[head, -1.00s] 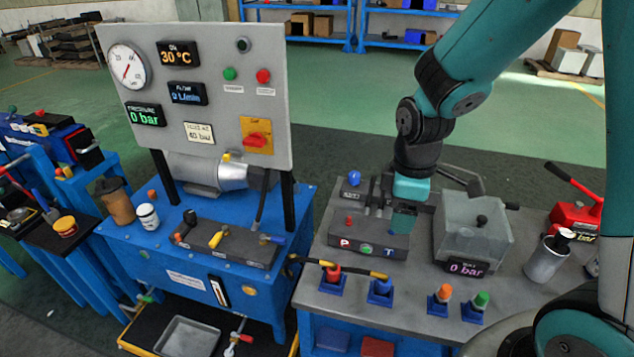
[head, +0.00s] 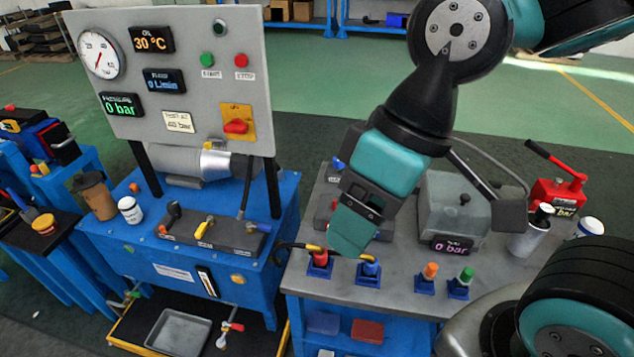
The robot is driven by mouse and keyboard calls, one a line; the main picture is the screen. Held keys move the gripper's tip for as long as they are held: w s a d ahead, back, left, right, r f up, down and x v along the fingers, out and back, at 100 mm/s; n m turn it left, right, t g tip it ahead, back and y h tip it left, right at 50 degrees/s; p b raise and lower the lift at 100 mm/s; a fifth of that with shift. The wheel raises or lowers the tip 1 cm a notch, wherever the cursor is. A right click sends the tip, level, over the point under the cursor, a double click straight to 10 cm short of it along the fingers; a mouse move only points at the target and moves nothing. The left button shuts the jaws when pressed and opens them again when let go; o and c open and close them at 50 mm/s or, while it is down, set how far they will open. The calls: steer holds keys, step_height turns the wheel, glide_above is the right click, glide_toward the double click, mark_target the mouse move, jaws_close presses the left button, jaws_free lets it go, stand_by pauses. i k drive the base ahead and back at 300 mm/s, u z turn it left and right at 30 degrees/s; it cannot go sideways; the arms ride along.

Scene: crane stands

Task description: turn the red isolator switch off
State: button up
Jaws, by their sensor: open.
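The red isolator switch (head: 236,127) is a red knob on a yellow plate (head: 237,110) at the lower right of the grey upright panel (head: 180,75). Its handle looks roughly horizontal. The small lettering on the plate is too small to read. My gripper (head: 358,212) is open, with teal fingers pointing down over the right-hand bench. It is to the right of and below the switch in the picture, clear of it. Nothing shows between the fingers, though the far finger is largely hidden. Nothing covers the switch.
Green and red push buttons (head: 241,61) sit above the switch. A lever block (head: 215,235) lies below the panel. A hose with red and blue couplings (head: 369,268) and a clear box (head: 452,205) are near my gripper. A red hand pump (head: 556,190) stands at right.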

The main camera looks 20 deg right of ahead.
mark_target(236, 125)
steer(key=u, duration=0.5)
steer(key=k, duration=1.25)
steer(key=u, duration=1.1)
steer(key=i, duration=0.65)
steer(key=u, duration=0.5)
steer(key=i, duration=1.75)
steer(key=z, duration=1.5)
steer(key=i, duration=0.6)
steer(key=z, duration=0.65)
